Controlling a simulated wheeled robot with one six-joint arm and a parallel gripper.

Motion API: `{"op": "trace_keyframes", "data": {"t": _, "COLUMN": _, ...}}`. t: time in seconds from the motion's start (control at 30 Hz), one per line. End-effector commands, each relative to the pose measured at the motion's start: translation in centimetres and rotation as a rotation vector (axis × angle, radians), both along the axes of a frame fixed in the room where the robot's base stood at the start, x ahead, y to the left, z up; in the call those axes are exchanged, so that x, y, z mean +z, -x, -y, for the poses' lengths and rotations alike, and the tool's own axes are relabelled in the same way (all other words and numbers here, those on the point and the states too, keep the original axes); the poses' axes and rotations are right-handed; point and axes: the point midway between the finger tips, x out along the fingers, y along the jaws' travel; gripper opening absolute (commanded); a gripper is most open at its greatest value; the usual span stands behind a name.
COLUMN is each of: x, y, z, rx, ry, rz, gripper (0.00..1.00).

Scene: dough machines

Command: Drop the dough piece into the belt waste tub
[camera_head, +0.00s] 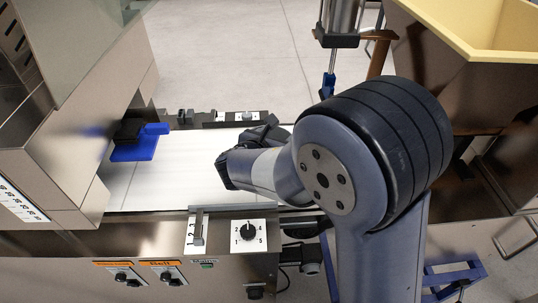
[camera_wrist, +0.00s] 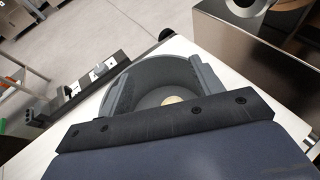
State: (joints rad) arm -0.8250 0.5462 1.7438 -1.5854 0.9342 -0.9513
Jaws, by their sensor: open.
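In the wrist view, my gripper (camera_wrist: 162,68) is open, its two grey fingers spread apart over a round grey tub (camera_wrist: 163,66). A small pale dough piece (camera_wrist: 172,101) shows inside the tub, between the fingers and near the gripper's dark bar, which hides part of the tub. The fingers do not hold it. In the head view, my arm reaches left over the white belt, with my gripper's end (camera_head: 240,165) low above it. The dough piece cannot be made out there, and I cannot tell the tub from the dark gripper parts.
The white belt (camera_head: 160,185) runs under a steel machine (camera_head: 60,110) on the left, with a blue part (camera_head: 134,148) at its opening. A control panel with a dial (camera_head: 247,232) lines the near edge. A yellow hopper (camera_head: 480,35) stands at the upper right.

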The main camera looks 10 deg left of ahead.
Motion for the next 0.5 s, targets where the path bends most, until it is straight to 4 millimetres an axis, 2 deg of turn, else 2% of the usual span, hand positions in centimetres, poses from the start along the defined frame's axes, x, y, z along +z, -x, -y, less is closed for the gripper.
{"op": "trace_keyframes", "data": {"t": 0.13, "x": 0.1, "y": 0.3, "z": -0.1, "rx": 0.001, "ry": 0.0, "rz": 0.0, "gripper": 0.62}}
{"op": "trace_keyframes", "data": {"t": 0.23, "x": 0.6, "y": 1.2, "z": -0.4, "rx": 0.002, "ry": 0.0, "rz": 0.002, "gripper": 0.62}}
{"op": "trace_keyframes", "data": {"t": 0.5, "x": 2.7, "y": 6.1, "z": -1.6, "rx": 0.006, "ry": -0.001, "rz": 0.001, "gripper": 0.62}}
